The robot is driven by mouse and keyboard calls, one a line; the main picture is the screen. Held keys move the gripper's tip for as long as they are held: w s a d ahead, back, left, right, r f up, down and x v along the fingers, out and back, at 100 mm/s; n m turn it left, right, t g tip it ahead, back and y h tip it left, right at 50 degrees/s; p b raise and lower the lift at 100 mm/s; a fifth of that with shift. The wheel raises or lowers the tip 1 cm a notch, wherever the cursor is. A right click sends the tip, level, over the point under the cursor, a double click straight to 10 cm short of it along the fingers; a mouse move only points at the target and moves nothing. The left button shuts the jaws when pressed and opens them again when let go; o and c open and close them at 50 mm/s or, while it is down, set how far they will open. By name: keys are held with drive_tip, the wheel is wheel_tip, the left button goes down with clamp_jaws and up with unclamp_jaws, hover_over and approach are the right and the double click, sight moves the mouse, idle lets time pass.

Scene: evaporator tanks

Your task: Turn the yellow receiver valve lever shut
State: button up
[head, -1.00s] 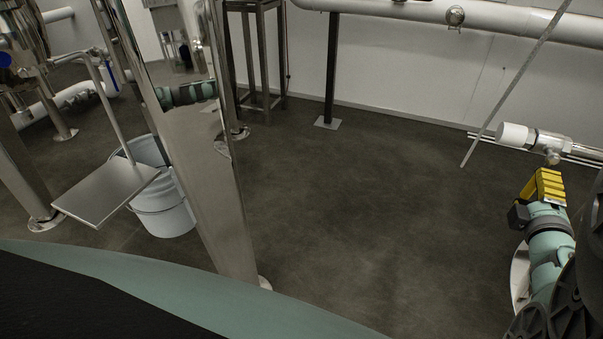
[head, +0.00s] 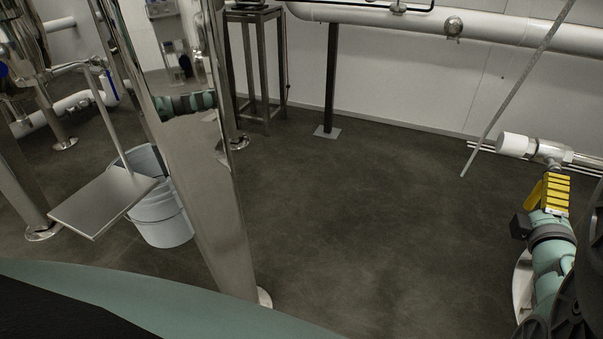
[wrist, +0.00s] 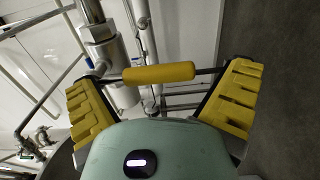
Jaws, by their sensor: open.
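The yellow lever grip (wrist: 160,73) lies nearly level across the wrist view, between the two yellow ribbed fingers of my gripper (wrist: 163,88). The gripper is open, with a gap on both sides of the grip. A thin metal rod runs from the grip's left end toward the silver valve body (wrist: 101,45). In the head view my gripper (head: 548,192) is at the right, just below the white-capped silver pipe (head: 545,149). A second yellow part shows left of the ribbed finger there; I cannot tell whether it is finger or lever.
A shiny steel leg (head: 205,200) stands left of centre, with a flat metal plate (head: 103,202) and a white bucket (head: 162,215) beside it. A thin slanted rod (head: 510,100) rises near the silver pipe. The floor (head: 370,220) in the middle is clear.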

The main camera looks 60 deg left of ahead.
drive_tip(key=shift+s+d, duration=0.1)
drive_tip(key=v, duration=1.2)
idle(0.4)
